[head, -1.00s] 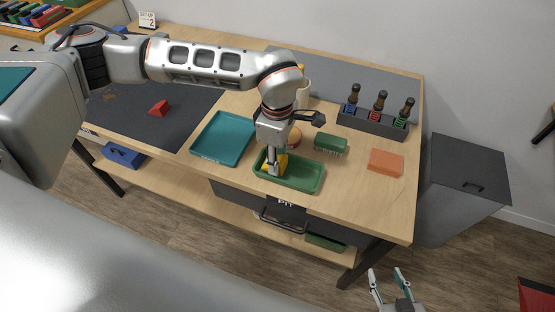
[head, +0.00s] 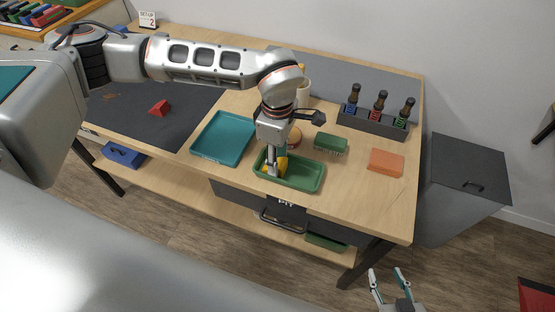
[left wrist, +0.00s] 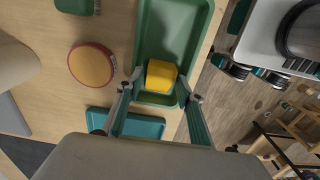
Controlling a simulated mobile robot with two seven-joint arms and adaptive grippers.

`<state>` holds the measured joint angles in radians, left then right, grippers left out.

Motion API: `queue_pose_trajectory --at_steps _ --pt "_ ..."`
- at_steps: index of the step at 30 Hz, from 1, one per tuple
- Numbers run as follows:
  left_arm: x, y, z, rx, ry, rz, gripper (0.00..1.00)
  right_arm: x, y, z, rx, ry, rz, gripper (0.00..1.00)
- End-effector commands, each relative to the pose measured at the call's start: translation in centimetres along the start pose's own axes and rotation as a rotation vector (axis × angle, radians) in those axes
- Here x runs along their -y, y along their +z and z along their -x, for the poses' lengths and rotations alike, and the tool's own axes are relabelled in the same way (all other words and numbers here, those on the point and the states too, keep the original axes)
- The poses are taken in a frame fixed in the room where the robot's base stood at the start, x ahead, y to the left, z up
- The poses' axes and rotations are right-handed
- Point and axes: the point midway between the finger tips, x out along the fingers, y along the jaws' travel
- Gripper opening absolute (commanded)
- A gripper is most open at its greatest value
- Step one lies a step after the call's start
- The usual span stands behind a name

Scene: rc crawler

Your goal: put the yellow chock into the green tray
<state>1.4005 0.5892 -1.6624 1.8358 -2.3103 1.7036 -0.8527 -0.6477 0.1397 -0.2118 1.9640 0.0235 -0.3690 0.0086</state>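The yellow chock (head: 282,163) is in the left end of the green tray (head: 318,183), partly hidden by my left gripper in the head view. In the left wrist view the chock (left wrist: 161,75) lies inside the green tray (left wrist: 176,25), near one end. My left gripper (head: 275,168) is low over the tray; in the left wrist view its fingers (left wrist: 160,82) stand apart on either side of the chock, with small gaps showing. My right gripper (head: 390,276) is open and empty, below the table's front edge at the bottom of the head view.
A teal tray (head: 222,138) lies to the left of the green tray. A rack (head: 372,122) of handled tools stands behind. A red wedge (head: 159,108) lies on the dark mat.

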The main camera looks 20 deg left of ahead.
Motion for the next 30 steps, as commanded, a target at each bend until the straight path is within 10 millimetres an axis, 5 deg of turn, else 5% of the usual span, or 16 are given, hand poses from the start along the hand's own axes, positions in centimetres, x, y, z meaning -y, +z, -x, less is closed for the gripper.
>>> queue_pose_trajectory --at_steps 15,30 --pt "-0.1 0.0 9.7 0.0 0.002 0.0 0.37 -0.1 -0.3 0.2 -0.001 0.0 -0.001 0.4" --pt "0.0 0.0 10.9 0.0 0.0 0.0 0.37 -0.1 -0.6 0.2 -0.006 0.0 -0.001 0.4"
